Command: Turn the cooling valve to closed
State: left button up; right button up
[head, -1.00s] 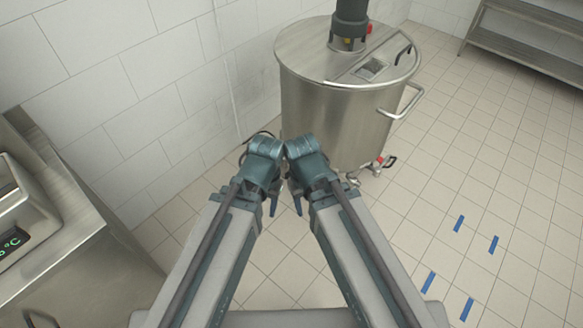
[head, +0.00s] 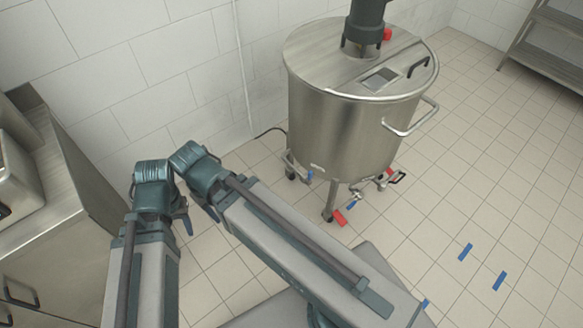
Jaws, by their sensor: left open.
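The steel tank (head: 345,130) stands on the floor right of centre in the head view. Low on its left side a pipe carries a small valve with a blue handle (head: 309,175). Under its front are another blue handle (head: 352,205) and a red handle (head: 340,218). I cannot tell which one is the cooling valve, nor read its position. My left gripper (head: 184,217) is open, left of the tank and well apart from it. My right gripper (head: 212,212) is beside it, mostly hidden by its own arm. Neither touches a valve.
A red fitting with a black-handled outlet (head: 397,177) juts from the tank's lower right. A steel counter (head: 60,215) stands at the left, close to my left arm. A shelf rack (head: 545,50) is at the back right. Tiled floor with blue tape marks (head: 500,281) lies open at the right.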

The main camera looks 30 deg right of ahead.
aim_at(308, 181)
jog(key=l+u, duration=0.15)
jog(key=l, duration=0.25)
jog(key=k+l+u, duration=0.15)
jog(key=l, duration=0.25)
jog(key=k+l+u, duration=0.15)
jog(key=l, duration=0.3)
jog(key=k+l+u, duration=0.15)
jog(key=l, duration=0.2)
jog(key=k+l+u, duration=0.15)
jog(key=l, duration=0.25)
jog(key=k+l+u, duration=0.15)
jog(key=l, duration=0.2)
jog(key=k+l, duration=0.15)
jog(key=l, duration=0.2)
jog(key=k+l, duration=0.15)
jog(key=l, duration=0.2)
jog(key=k+l, duration=0.2)
jog(key=l, duration=0.15)
jog(key=k+l, duration=0.15)
jog(key=l, duration=0.2)
jog(key=k+l, duration=0.15)
jog(key=l, duration=0.2)
jog(key=i, duration=0.45)
